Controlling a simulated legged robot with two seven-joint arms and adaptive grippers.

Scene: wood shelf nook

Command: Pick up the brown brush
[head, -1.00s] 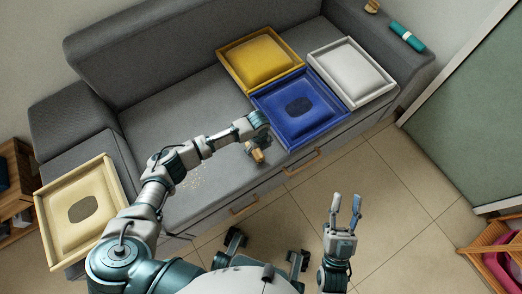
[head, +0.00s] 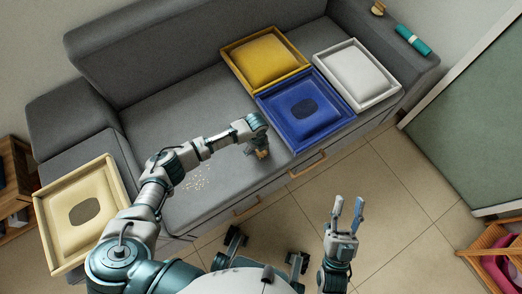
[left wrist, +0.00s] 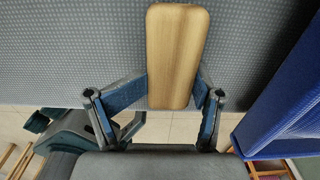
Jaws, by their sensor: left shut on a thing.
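The brown brush shows in the left wrist view as a long wooden block (left wrist: 178,55) between the fingers of my left gripper (left wrist: 160,95). The fingers touch its sides near its lower end. In the head view my left gripper (head: 257,147) is over the front of the grey sofa seat beside the blue tray, and a small part of the brush (head: 263,154) shows below it. The gripper hides the rest. My right gripper (head: 346,216) is open and empty over the tiled floor.
Pale crumbs (head: 195,180) lie on the sofa seat (head: 165,108). A blue tray (head: 345,125), a yellow tray (head: 230,58) and a white tray (head: 390,98) hold cushions. A cream tray (head: 115,180) is at the left. A teal roll (head: 413,39) lies on the sofa arm.

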